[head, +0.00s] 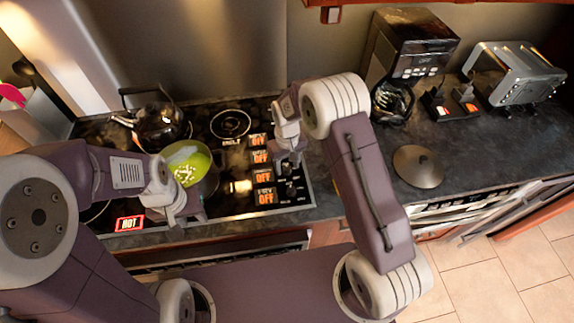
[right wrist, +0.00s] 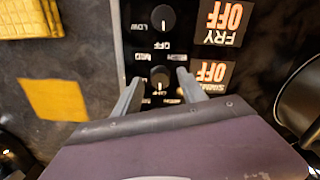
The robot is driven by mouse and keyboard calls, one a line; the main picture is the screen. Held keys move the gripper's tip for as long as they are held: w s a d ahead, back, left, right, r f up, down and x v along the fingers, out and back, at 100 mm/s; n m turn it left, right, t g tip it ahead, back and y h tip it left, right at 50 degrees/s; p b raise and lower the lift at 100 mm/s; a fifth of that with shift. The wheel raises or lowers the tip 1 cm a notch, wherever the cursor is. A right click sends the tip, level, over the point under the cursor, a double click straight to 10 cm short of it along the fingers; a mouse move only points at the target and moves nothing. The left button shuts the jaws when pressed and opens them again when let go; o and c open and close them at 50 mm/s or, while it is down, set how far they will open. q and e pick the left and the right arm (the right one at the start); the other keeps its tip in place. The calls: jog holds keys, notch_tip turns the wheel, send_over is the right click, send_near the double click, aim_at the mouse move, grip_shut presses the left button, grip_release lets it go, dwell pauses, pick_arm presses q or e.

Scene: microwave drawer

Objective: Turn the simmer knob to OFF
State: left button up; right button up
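The simmer knob (right wrist: 158,77) is a round black knob beside an orange OFF display (right wrist: 213,74) marked SIMM, partly cut off by my arm. The display also reads OFF in the head view (head: 263,178). My right gripper (right wrist: 160,88) is open, with one finger on each side of the simmer knob; I cannot tell whether they touch it. In the head view my right gripper (head: 288,150) hangs over the knob panel and partly hides the knobs. My left gripper (head: 190,213) is at the near side of the pan; its fingers are not clear.
The fry knob (right wrist: 161,19) is close beside the simmer knob. A pan (head: 205,185) with green and white contents and a kettle (head: 160,125) stand on the cooktop. A red HOT sign (head: 130,223) is lit at front left. A lid (head: 418,167) lies on the right counter.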

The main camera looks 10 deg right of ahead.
aim_at(287, 168)
jog(key=shift+s, duration=0.1)
jog(key=shift+r, duration=0.35)
notch_tip(287, 168, up, 8)
jog(key=shift+f+b, duration=0.1)
jog(key=shift+b, duration=0.65)
jog(key=shift+r, duration=0.3)
